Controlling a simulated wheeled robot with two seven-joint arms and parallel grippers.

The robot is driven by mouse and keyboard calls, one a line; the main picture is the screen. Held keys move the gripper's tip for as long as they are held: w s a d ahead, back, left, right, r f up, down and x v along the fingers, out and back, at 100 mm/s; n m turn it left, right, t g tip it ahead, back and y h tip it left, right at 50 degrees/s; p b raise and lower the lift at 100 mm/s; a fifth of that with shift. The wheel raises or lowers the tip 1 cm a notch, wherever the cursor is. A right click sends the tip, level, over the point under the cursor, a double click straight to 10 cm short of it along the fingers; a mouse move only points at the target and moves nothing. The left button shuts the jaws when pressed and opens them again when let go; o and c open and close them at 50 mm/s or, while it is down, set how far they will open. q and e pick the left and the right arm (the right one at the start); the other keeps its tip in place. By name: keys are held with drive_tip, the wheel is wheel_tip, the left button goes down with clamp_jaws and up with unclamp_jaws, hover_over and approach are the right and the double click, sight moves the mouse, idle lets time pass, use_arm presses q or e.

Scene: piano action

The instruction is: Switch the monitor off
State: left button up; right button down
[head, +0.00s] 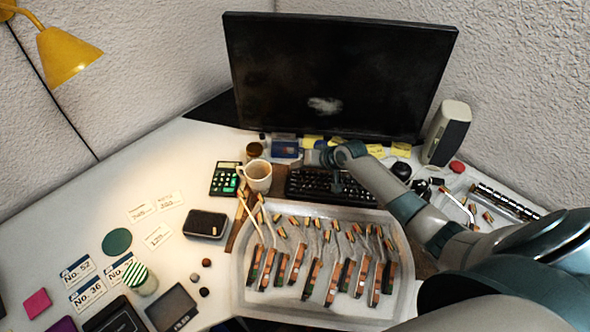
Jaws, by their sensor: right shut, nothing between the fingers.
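The monitor (335,75) stands at the back of the desk with a dark screen. A pale smudge shows low in the middle of the screen; I cannot tell if it is a reflection. No power button can be made out. My right arm reaches in from the right over the tray and keyboard. My right gripper (311,157) is shut and empty, just in front of the monitor's lower edge, near the sticky notes. I cannot tell if it touches the monitor. My left gripper is not in view.
A keyboard (315,188) lies under my right arm, partly hidden. A mug (257,177) stands to its left. A tray (240,290) of piano action parts fills the front. A speaker (447,134) stands right of the monitor. A yellow lamp (65,52) hangs at left.

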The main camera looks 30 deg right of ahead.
sight(299, 173)
drive_tip(key=shift+r+p, duration=0.3)
drive_tip(key=shift+r, duration=0.2)
wheel_tip(299, 173, up, 6)
drive_tip(key=p, duration=0.5)
drive_tip(key=shift+p, duration=0.35)
drive_tip(key=shift+f, duration=0.1)
